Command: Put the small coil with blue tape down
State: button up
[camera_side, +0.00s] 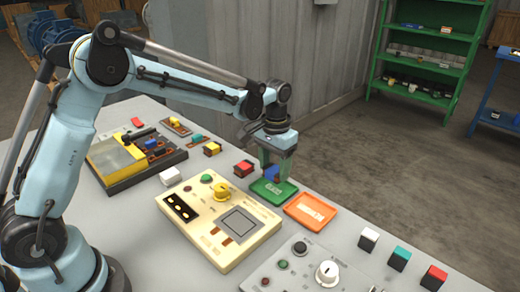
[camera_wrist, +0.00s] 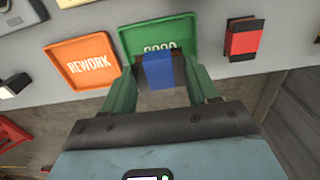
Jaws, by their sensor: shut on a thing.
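The small coil with blue tape (camera_wrist: 158,71) is between the two green fingers of my gripper (camera_wrist: 159,82), which is shut on it. In the side view the coil (camera_side: 271,173) shows as a blue patch between the fingers (camera_side: 272,170). My gripper holds it over or at the near part of the green GOOD tray (camera_side: 285,194). I cannot tell if the coil touches the tray floor. In the wrist view the coil covers the lower part of the tray's lettering (camera_wrist: 157,21). The orange REWORK tray (camera_side: 311,209) lies beside the green one and is empty.
A coil with red tape (camera_side: 243,168) stands just left of the green tray; it also shows in the wrist view (camera_wrist: 244,39). A cream test panel (camera_side: 217,218) and a grey knob panel (camera_side: 312,270) lie nearby. White, green and red blocks (camera_side: 399,259) line the right edge.

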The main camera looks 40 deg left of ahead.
aim_at(274, 169)
jog(key=shift+f, duration=2)
jog(key=shift+f, duration=0.15)
jog(key=o, duration=1.2)
jog(key=shift+c, duration=0.2)
